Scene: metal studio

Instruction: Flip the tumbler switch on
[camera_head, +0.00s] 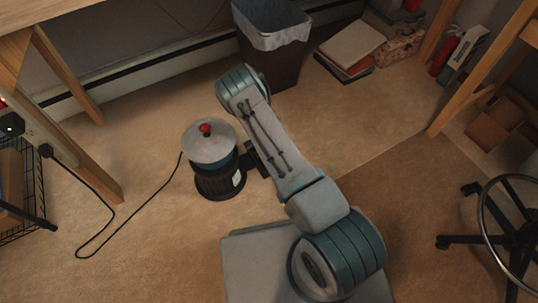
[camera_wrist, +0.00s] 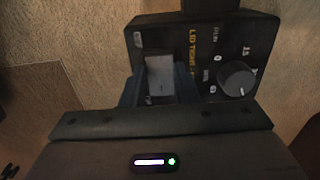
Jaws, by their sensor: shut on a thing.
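The tumbler (camera_head: 212,170) stands upright on the floor in the head view, with a dark base, a teal band, and a pale lid with a red knob. In the wrist view its black control panel (camera_wrist: 222,45) carries yellow lettering and a round grey dial (camera_wrist: 237,78). My gripper (camera_wrist: 160,82) is against the left part of this panel, its fingers shut on a pale grey block that appears to be the switch (camera_wrist: 160,72). The fingers partly hide it, and I cannot tell its on or off position. In the head view my arm hides most of the gripper.
A black cord (camera_head: 110,212) runs over the floor from an outlet at the left to the tumbler. A lined waste bin (camera_head: 272,55), books (camera_head: 350,45) and a wheeled chair (camera_head: 505,235) stand around.

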